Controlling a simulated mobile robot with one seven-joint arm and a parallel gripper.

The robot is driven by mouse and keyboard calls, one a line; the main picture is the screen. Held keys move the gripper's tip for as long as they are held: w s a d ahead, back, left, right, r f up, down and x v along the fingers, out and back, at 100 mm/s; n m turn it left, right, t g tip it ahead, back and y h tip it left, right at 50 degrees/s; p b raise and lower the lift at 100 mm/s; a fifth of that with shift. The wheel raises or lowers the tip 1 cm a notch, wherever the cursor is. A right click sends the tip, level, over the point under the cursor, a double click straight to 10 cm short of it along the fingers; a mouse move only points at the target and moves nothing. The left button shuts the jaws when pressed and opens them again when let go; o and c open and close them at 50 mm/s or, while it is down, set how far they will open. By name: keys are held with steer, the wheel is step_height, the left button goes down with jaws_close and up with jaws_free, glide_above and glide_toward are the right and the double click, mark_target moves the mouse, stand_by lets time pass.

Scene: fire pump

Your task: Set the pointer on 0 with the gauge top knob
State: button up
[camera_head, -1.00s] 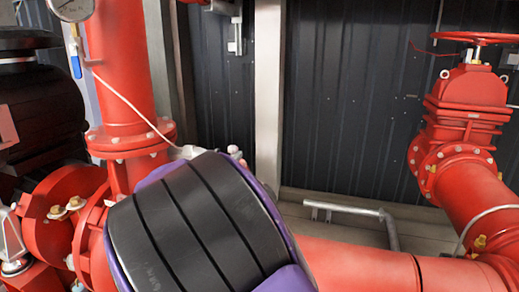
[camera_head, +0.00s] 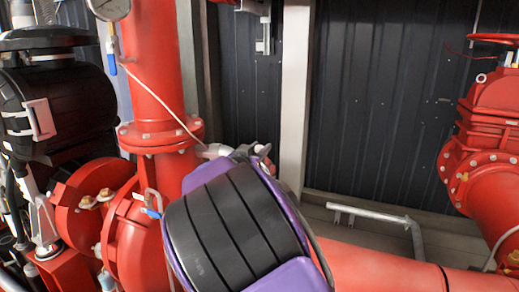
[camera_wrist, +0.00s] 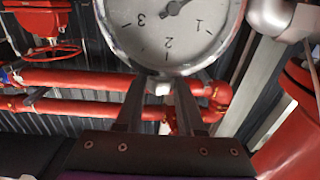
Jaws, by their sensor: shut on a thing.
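The pressure gauge (camera_wrist: 170,35) fills the top of the wrist view, its white dial upside down, with 3, 2 and 1 readable. Part of the dark pointer (camera_wrist: 176,6) shows at the top edge; the 0 is out of view, so I cannot tell the exact reading. The small pale top knob (camera_wrist: 158,88) sits at the rim, lowest in the picture. My gripper (camera_wrist: 160,84) is shut on the knob, one dark finger at each side. In the head view my purple and black wrist hides the gauge and fingers.
A red vertical pipe (camera_head: 152,60) with a second gauge (camera_head: 108,8) stands at left. A thin pale line (camera_head: 160,105) crosses in front of that pipe. A red valve (camera_head: 488,130) is at right. A red horizontal pipe (camera_head: 400,268) runs low. A dark ribbed wall (camera_head: 370,100) stands behind.

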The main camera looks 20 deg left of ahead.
jaws_close()
steer(key=shift+f+n+y+b, duration=0.25)
steer(key=shift+y+b, duration=0.25)
steer(key=shift+b, duration=0.35)
steer(key=shift+n+y+b, duration=0.25)
steer(key=shift+y+b, duration=0.05)
steer(key=shift+b, duration=0.2)
steer(key=n+y+b, duration=0.1)
steer(key=y+b, duration=0.1)
steer(key=b, duration=0.1)
steer(key=shift+d+f+b, duration=0.1)
steer(key=shift+b, duration=0.2)
steer(key=n+y+b, duration=0.1)
steer(key=n+y, duration=0.1)
steer(key=shift+r+g+y+b, duration=0.2)
steer(key=shift+g+y+b, duration=0.1)
steer(key=shift+g+b, duration=0.1)
steer(key=shift+n+g+y, duration=0.4)
steer(key=shift+n+y, duration=0.3)
steer(key=shift+y, duration=0.3)
steer(key=shift+n+g+y, duration=0.3)
steer(key=shift+n+y, duration=0.1)
steer(key=shift+y, duration=0.2)
